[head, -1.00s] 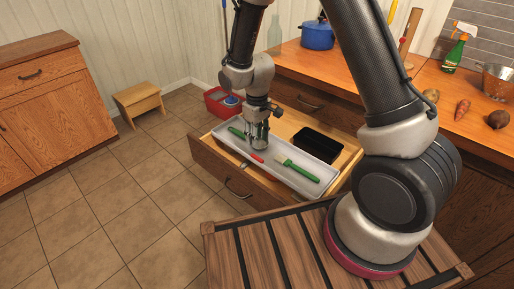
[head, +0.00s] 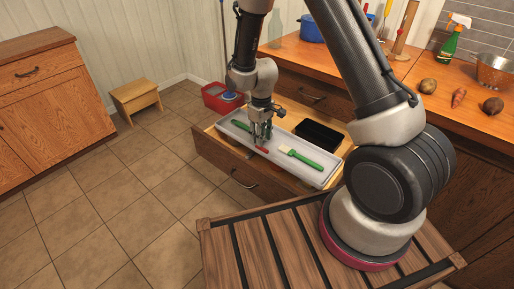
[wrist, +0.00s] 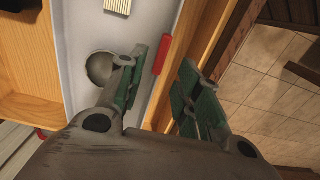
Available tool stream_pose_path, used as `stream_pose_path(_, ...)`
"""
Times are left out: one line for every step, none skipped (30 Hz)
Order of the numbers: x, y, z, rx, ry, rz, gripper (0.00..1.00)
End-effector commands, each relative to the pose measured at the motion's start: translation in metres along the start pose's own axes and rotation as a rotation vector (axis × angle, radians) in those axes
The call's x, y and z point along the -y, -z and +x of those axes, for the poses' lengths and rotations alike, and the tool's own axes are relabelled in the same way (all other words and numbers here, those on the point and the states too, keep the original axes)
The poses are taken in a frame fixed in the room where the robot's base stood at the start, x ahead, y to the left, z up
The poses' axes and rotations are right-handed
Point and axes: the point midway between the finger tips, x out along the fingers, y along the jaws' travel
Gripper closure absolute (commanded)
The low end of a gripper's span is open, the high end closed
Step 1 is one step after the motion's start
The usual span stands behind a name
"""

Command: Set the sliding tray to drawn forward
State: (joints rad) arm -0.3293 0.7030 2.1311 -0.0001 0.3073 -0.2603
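The sliding tray is a long light-grey tray (head: 318,182) inside the open wooden drawer (head: 215,150). It lies along the drawer's front side and also shows in the wrist view (wrist: 78,40). My gripper (head: 262,141) is over the tray's front part, pointing down. In the wrist view my gripper (wrist: 160,88) is open, with one finger over the tray's inside and the other toward the drawer front. The tray's front edge runs between them. A red-handled utensil (head: 262,149) lies beside the fingers. I cannot tell whether either finger touches the tray.
A green-handled brush (head: 300,157) and another green utensil (head: 242,129) lie in the tray. A black bin (head: 318,136) stands behind it in the drawer. The counter (head: 420,100) is above and behind. Tiled floor (head: 130,200) is free to the left.

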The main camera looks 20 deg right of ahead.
Motion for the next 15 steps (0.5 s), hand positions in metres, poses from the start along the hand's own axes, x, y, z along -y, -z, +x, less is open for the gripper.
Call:
stream_pose_path(0.001,-0.001,0.009,0.004,0.001,0.0,0.66)
stream_pose_path(0.001,-0.002,0.015,0.005,0.001,0.0,0.66)
stream_pose_path(0.001,-0.001,0.022,0.004,0.001,0.0,0.66)
stream_pose_path(0.001,-0.001,0.028,0.005,0.001,0.0,0.66)
stream_pose_path(0.001,-0.001,0.032,0.004,0.001,0.0,0.66)
stream_pose_path(0.001,-0.001,0.039,0.003,0.001,0.0,0.66)
stream_pose_path(0.001,-0.001,0.043,0.003,0.001,0.0,0.66)
stream_pose_path(0.001,-0.001,0.047,0.003,0.001,0.0,0.66)
stream_pose_path(0.001,0.0,0.052,0.002,0.0,0.0,0.66)
stream_pose_path(0.001,0.0,0.054,0.002,0.0,0.0,0.66)
stream_pose_path(0.001,0.0,0.057,0.001,0.0,0.0,0.66)
stream_pose_path(0.001,0.0,0.059,0.002,0.0,0.0,0.66)
stream_pose_path(0.001,0.0,0.061,0.002,0.0,0.0,0.66)
stream_pose_path(0.001,0.0,0.062,0.001,0.0,0.0,0.66)
stream_pose_path(0.001,0.0,0.063,0.001,0.0,0.0,0.66)
